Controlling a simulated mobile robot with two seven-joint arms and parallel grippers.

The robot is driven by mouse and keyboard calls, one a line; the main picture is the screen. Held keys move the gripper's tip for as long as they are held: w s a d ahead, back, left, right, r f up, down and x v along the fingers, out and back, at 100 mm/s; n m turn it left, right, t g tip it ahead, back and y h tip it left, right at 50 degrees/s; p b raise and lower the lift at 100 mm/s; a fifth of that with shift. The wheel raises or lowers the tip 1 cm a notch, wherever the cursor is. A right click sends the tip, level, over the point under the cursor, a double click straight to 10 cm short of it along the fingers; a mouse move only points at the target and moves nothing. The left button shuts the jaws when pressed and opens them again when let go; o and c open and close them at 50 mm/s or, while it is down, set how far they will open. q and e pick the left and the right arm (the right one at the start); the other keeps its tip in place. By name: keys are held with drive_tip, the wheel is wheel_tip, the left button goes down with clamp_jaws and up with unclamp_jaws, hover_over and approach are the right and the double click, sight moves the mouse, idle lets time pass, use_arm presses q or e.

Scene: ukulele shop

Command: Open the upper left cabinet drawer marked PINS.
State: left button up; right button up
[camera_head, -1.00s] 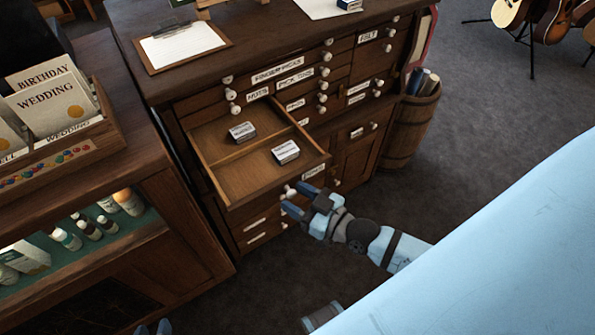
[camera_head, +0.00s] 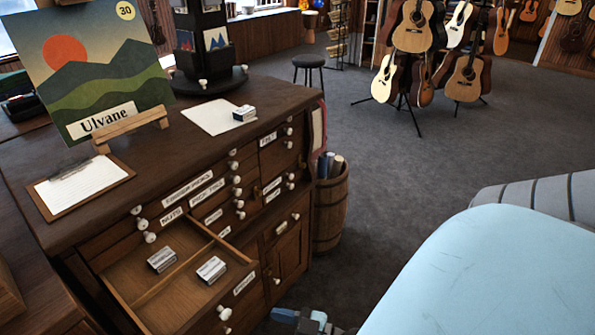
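The dark wood cabinet (camera_head: 70,235) has several small drawers with white knobs and labels. One drawer at its left (camera_head: 145,275) stands pulled out, with a divider and two small boxes (camera_head: 161,260) (camera_head: 211,270) inside. The label on its front (camera_head: 244,283) is too small to read surely. A white knob (camera_head: 224,312) shows on the left part of that front. My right gripper (camera_head: 298,320) is at the bottom edge, to the right of this knob and apart from it. It is mostly cut off, so its opening cannot be judged. My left gripper is out of view.
On the cabinet top are a clipboard (camera_head: 80,187), a picture on an easel (camera_head: 95,70), a paper with a small box (camera_head: 244,113) and a dark display stand (camera_head: 207,80). A barrel (camera_head: 330,210) stands at the cabinet's right. Open floor (camera_head: 410,170) lies beyond it.

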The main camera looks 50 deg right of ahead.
drive_tip(key=shift+v, duration=2.2)
drive_tip(key=shift+a, duration=0.1)
